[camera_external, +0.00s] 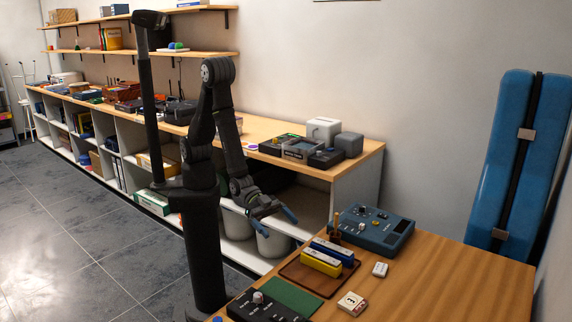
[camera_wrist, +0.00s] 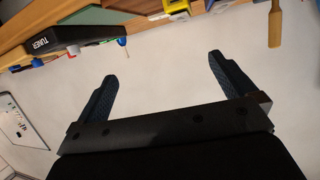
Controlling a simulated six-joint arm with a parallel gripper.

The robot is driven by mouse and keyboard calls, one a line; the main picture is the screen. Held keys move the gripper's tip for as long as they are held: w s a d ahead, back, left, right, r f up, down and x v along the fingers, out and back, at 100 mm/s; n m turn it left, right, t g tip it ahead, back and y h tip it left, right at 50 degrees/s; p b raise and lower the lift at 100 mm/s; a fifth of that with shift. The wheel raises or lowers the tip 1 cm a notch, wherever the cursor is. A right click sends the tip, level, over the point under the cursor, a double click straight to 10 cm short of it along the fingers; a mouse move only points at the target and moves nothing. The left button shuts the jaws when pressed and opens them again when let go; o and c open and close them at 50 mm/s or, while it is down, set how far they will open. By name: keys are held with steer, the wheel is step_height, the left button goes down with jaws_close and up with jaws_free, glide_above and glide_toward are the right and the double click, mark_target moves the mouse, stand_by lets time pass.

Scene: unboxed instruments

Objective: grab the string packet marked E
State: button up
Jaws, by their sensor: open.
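Two small pale packets lie on the wooden table in the external view. One packet (camera_external: 351,303) is near the front and has a dark mark on its top. The other packet (camera_external: 380,270) lies farther back, to the right of the yellow block. I cannot read an E on either one. My gripper (camera_external: 277,221) is open and empty, off the table's left edge, up and left of both packets. In the wrist view my gripper (camera_wrist: 158,66) has its blue fingers spread wide with nothing between them. No packet is clearly visible there.
A brown tray (camera_external: 290,270) holds a yellow block (camera_external: 321,262) and a blue block (camera_external: 333,250). A blue device (camera_external: 374,229) stands behind. A dark tuner (camera_wrist: 58,43) shows in the wrist view. The table's right side (camera_external: 470,285) is bare.

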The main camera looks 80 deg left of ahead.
steer(key=c, duration=0.4)
steer(key=shift+g+y, duration=0.8)
steer(key=w+d, duration=0.1)
steer(key=d, duration=0.1)
steer(key=w+d, duration=0.1)
steer(key=d, duration=0.2)
steer(key=w+d+f, duration=0.1)
steer(key=w+d, duration=0.1)
steer(key=shift+d, duration=0.3)
steer(key=w+d+r+n+g+y, duration=0.1)
steer(key=w+d+r+g+y, duration=0.2)
steer(key=w+d+r+y, duration=0.65)
steer(key=h, duration=0.3)
glide_toward(344, 297)
steer(key=shift+w+d+f+g+y, duration=0.15)
steer(key=shift+w+f, duration=0.2)
steer(key=shift+f, duration=0.15)
steer(key=shift+w+d+f+g+y, duration=0.1)
steer(key=shift+w+d+f+g, duration=0.1)
steer(key=shift+w+f, duration=0.25)
steer(key=shift+s+x, duration=0.15)
steer(key=shift+x, duration=1.25)
steer(key=shift+s+x, duration=0.1)
steer(key=shift+x, duration=1.3)
